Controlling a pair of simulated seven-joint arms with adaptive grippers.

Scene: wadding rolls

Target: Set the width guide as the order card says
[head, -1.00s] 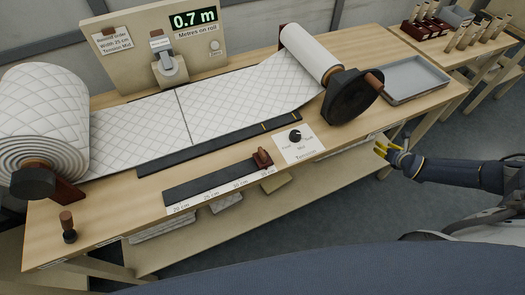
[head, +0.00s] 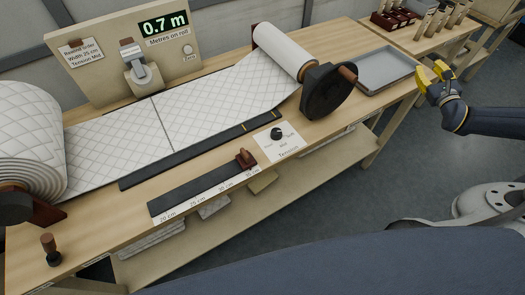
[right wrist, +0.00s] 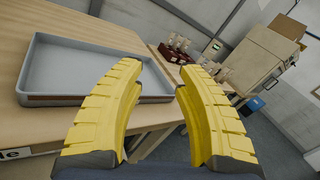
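The order card (head: 85,54) on the back board reads rewind order, width 25 cm, tension mid. My right gripper (head: 436,74) is beyond the table's right end, beside the grey tray and far from the knob. In the right wrist view its yellow fingers (right wrist: 153,110) are apart with nothing between them. My left gripper is not in view.
The tension dial (head: 277,134) is right of the guide. Quilted wadding (head: 215,100) runs from the large left roll (head: 30,135) to the right roller with its dark crank disc (head: 330,92). The grey tray (head: 388,68) lies at the right end. A peg (head: 49,248) stands front left.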

